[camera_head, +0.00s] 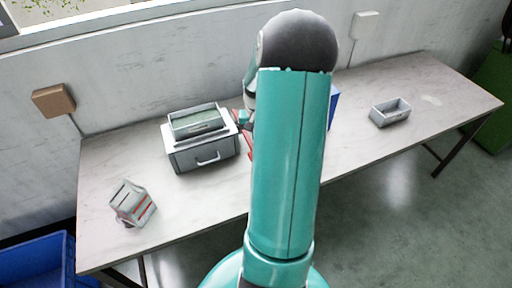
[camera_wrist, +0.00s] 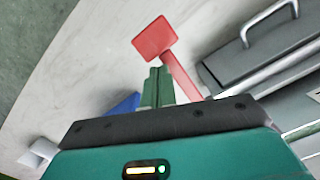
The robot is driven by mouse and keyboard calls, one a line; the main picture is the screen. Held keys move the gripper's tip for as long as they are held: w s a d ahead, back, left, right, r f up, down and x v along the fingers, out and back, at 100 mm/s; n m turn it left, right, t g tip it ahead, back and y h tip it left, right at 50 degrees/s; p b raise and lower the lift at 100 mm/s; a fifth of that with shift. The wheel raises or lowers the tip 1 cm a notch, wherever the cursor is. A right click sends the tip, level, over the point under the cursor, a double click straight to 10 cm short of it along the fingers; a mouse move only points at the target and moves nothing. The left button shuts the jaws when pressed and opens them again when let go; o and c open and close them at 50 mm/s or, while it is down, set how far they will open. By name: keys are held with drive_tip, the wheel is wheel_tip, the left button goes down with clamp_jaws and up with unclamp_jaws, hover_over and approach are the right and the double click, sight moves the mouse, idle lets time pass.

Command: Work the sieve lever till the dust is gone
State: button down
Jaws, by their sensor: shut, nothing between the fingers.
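The sieve unit is a grey box (camera_head: 203,153) with a drawer handle on its front and a tray-like sieve top (camera_head: 195,122) holding a greenish surface. Whether dust lies in it is too small to tell. The red lever (camera_head: 238,117) is at the box's right side, partly hidden by my arm. In the wrist view its square red paddle (camera_wrist: 155,39) and stem (camera_wrist: 182,78) show just beyond my fingers. My gripper (camera_wrist: 157,76) is shut and empty, with its tips beside the stem and below the paddle in the picture; I cannot tell whether they touch.
A grey block with red stripes (camera_head: 134,204) lies at the table's left. A small grey open bin (camera_head: 390,112) stands on the right. A blue object (camera_head: 333,104) is partly hidden behind my arm. A blue crate (camera_head: 36,262) is at lower left. The table's right part is mostly clear.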

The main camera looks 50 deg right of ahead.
drive_tip(key=shift+r, duration=0.1)
wheel_tip(320, 180, up, 14)
drive_tip(key=d, duration=0.1)
drive_tip(key=shift+w+f, duration=0.2)
drive_tip(key=shift+w, duration=0.2)
idle(1.3)
drive_tip(key=w+a+r+n+t+h, duration=0.1)
drive_tip(key=a+r+n, duration=0.15)
drive_tip(key=a, duration=0.45)
drive_tip(key=w+a+r+n, duration=0.1)
drive_tip(key=a+r, duration=0.2)
drive_tip(key=a, duration=0.4)
drive_tip(key=w+a+r+n+t+h, duration=0.1)
drive_tip(key=w+a+r+n, duration=0.15)
drive_tip(key=a, duration=0.45)
drive_tip(key=s+a+r+n+t, duration=0.1)
drive_tip(key=s+a, duration=0.3)
drive_tip(key=a, duration=0.5)
drive_tip(key=s+a+r+n+t+y, duration=0.1)
drive_tip(key=s+a+n+t, duration=0.2)
drive_tip(key=a, duration=0.6)
drive_tip(key=shift+s+n, duration=0.5)
drive_tip(key=shift+s, duration=0.65)
